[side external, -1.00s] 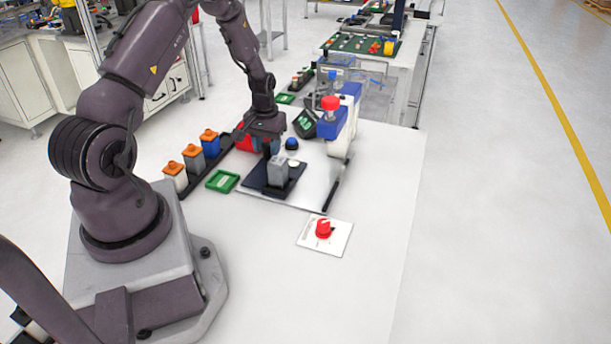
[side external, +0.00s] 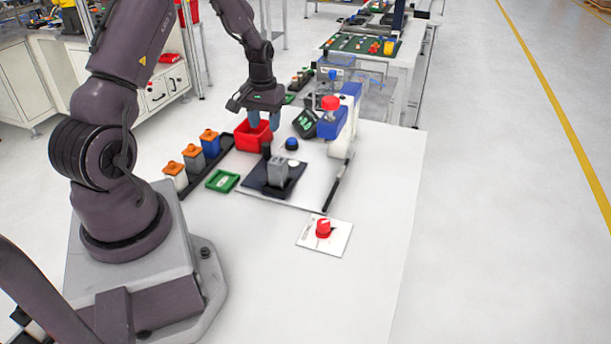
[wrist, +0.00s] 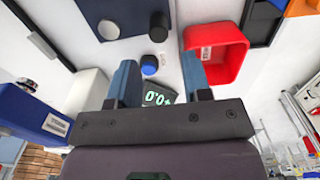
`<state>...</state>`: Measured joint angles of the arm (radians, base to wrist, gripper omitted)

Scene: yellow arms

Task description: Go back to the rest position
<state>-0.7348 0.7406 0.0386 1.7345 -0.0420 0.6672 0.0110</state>
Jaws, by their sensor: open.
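My gripper (side external: 262,120) is raised above the table at the far side of the work area, over the red bin in the side view. Its two blue fingers are apart with nothing held between them; the wrist view shows them spread too (wrist: 158,82). The red bin (side external: 250,141) stands upright behind the black fixture. A grey block (side external: 277,171) stands on the dark fixture plate (side external: 255,180), beside a black post. In the wrist view the red bin (wrist: 222,50) is right of the fingers.
A small display (side external: 306,123) and a blue button (side external: 291,144) are nearby.

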